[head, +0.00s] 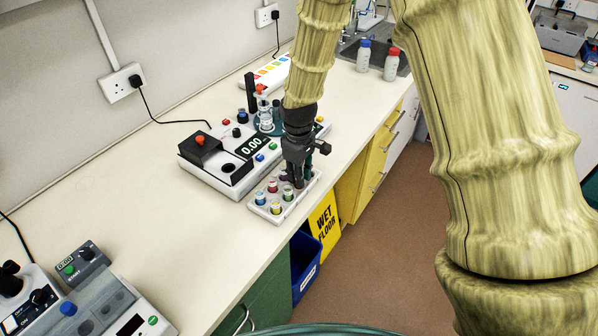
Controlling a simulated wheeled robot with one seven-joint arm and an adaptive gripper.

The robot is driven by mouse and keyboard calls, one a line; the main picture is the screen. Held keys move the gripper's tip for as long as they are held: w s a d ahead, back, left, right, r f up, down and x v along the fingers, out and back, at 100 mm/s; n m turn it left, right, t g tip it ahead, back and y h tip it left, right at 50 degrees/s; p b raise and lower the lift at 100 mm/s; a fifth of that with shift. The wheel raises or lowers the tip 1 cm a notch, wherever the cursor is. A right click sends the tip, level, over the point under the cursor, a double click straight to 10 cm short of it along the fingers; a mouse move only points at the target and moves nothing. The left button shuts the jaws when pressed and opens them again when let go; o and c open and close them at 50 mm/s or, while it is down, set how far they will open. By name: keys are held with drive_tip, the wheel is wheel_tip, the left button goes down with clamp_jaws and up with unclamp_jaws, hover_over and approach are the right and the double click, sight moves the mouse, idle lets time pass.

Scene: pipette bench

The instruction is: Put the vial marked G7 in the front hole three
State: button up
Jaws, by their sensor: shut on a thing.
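A small white rack (303,203) sits near the front edge of the bench and holds several small vials with coloured tops. Among them are a blue-topped vial (260,198), a red-topped vial (272,187) and a yellow-green one (275,208). Their markings are too small to read, so I cannot tell which is G7. My gripper (297,180) points down over the right part of the rack, shut on what seems to be a vial. The fingers hide it, and I cannot tell whether it is in a hole or above one. They also hide some holes.
A white device with a 0.00 display (251,144) stands right behind the rack. Bottles with blue (363,56) and red tops (391,65) stand by the sink. Another device (90,305) is at front left. The bench between is clear.

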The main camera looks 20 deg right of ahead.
drive_tip(key=shift+f, duration=0.45)
drive_tip(key=o, duration=0.9)
drive_tip(key=shift+c, duration=0.2)
drive_tip(key=shift+r, duration=0.15)
wheel_tip(320, 180, up, 12)
drive_tip(key=b, duration=0.3)
drive_tip(key=shift+r+b, duration=0.25)
drive_tip(key=shift+b, duration=0.15)
